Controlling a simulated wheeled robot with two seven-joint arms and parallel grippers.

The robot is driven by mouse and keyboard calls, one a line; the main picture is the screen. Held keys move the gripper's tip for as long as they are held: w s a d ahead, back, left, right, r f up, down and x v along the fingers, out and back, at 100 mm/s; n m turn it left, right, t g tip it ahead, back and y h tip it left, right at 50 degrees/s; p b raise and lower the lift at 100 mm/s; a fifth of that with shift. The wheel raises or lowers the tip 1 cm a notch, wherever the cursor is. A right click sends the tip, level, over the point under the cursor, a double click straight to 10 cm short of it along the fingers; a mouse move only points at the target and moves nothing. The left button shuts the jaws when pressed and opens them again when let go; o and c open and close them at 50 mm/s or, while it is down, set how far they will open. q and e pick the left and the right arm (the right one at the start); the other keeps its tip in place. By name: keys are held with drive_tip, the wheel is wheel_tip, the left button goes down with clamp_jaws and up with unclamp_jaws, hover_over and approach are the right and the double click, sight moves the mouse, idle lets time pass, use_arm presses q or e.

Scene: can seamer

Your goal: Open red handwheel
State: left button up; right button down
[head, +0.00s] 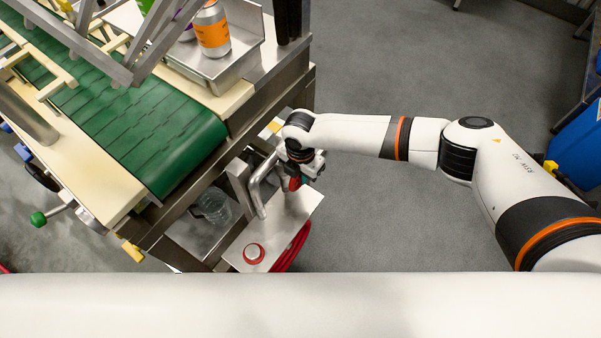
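My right arm reaches in from the right, and its gripper (301,174) is beside the bent metal pipe at the machine's side. A small red part (294,184) shows right at the gripper, partly covered by it; it may be the red handwheel, but its shape is hidden. The fingers are small and overlapped by the wrist, so I cannot tell whether they are open, shut or touching the red part. My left gripper is not in view.
A metal plate (285,222) carries a red-ringed round part (253,253); red curved tubing (293,246) hangs beside it. The green conveyor (150,125) and a tray with cans (211,30) lie left. Blue bins (580,150) stand far right. Grey floor (400,60) is open.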

drive_tip(key=shift+s+r+t+h+p, duration=0.15)
drive_tip(key=shift+t+h+p, duration=0.45)
drive_tip(key=shift+t+p, duration=0.25)
drive_tip(key=shift+a+t+h+p, duration=0.15)
drive_tip(key=shift+t+h+p, duration=0.45)
drive_tip(key=shift+t+h, duration=0.8)
drive_tip(key=shift+t, duration=0.55)
drive_tip(key=shift+f+t+h, duration=0.2)
drive_tip(key=shift+t+h, duration=0.4)
drive_tip(key=shift+t, duration=0.2)
drive_tip(key=c, duration=1.7)
unclamp_jaws()
